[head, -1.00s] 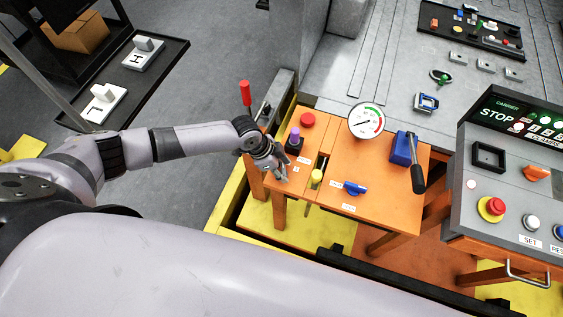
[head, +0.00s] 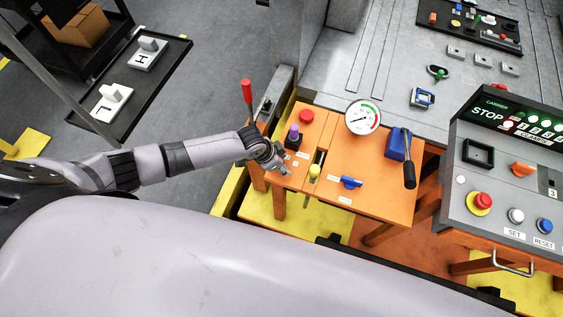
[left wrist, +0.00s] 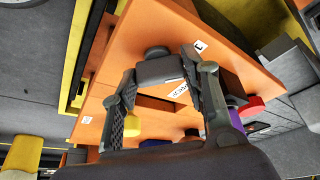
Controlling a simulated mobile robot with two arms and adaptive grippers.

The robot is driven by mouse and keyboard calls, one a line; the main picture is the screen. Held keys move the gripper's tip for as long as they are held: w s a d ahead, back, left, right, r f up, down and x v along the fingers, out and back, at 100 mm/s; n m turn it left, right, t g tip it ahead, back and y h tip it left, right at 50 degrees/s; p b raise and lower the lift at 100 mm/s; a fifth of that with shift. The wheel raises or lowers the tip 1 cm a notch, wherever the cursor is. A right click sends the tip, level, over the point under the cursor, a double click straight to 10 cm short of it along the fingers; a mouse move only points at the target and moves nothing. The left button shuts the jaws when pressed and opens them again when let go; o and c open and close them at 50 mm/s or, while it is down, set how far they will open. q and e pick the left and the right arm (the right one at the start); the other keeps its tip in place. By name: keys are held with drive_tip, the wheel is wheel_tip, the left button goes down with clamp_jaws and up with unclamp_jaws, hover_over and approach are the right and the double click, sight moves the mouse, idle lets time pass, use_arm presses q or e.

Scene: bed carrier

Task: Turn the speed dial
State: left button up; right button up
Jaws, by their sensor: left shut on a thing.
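My left gripper (head: 286,170) is at the front left corner of the orange table (head: 330,205). In the left wrist view its fingers (left wrist: 165,85) are on either side of a dark knob (left wrist: 158,66), which I take to be the speed dial, and the gripper is shut on it. A white label lies beside the knob on the orange top. In the head view the gripper hides the knob, and its pointer position cannot be told. A round gauge (head: 363,117) stands at the table's back. My right gripper is not in view.
Near the gripper are a purple-topped knob (head: 294,133), a red button (head: 306,116) and a yellow knob (head: 314,171) at a slot. A blue knob (head: 351,182) and a blue lever box (head: 396,145) are farther right. A grey control panel (head: 500,180) stands at the right.

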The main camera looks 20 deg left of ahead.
use_arm(q)
drive_tip(key=o, duration=1.1)
drive_tip(key=shift+o, duration=0.2)
drive_tip(key=v, duration=1.2)
